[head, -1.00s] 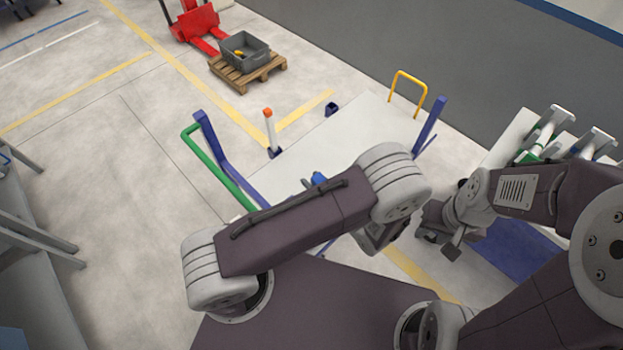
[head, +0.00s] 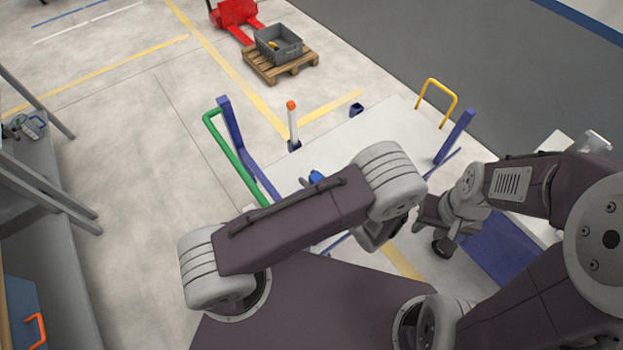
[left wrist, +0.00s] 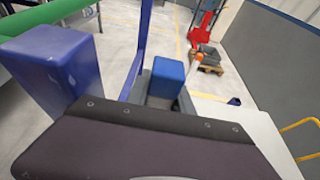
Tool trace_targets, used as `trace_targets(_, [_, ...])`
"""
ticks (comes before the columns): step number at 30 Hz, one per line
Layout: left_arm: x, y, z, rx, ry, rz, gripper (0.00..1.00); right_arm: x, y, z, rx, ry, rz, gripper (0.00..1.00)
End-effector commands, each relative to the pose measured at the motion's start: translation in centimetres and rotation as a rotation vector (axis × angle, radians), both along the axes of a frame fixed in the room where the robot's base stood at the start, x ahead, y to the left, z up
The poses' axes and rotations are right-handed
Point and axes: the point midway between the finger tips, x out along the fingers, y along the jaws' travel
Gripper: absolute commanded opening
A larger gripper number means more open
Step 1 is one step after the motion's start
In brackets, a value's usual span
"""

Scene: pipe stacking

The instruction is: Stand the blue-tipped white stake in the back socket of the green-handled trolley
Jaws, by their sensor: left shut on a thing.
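The trolley has a white deck (head: 345,150), a green handle (head: 232,160) on a blue post at the left, and blue sockets. An orange-tipped white stake (head: 292,124) stands upright at its far left corner. Another blue socket (head: 357,109) at the far edge looks empty. The stake's blue tip (head: 316,177) shows just beyond my left arm, and in the left wrist view (left wrist: 168,78); its white shaft is hidden. My left gripper (left wrist: 163,100) is shut on this stake, its fingers mostly hidden. My right gripper (head: 438,228) hangs near the trolley's right side; its jaws are unclear.
A yellow handle (head: 437,97) and a blue post (head: 455,137) stand at the trolley's right end. A wooden pallet with a grey bin (head: 279,45) and a red pallet jack (head: 234,14) are beyond. A grey workbench (head: 45,190) is at the left. Floor between is clear.

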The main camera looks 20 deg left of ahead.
Motion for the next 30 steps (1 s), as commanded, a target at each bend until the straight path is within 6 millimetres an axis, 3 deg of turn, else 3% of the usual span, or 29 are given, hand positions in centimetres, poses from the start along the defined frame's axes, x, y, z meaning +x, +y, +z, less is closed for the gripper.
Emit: trace_targets(30, [0.0, 0.0, -9.2, 0.001, 0.000, 0.000, 0.00, 0.0, 0.0, -7.7, 0.000, 0.000, 0.000, 0.36])
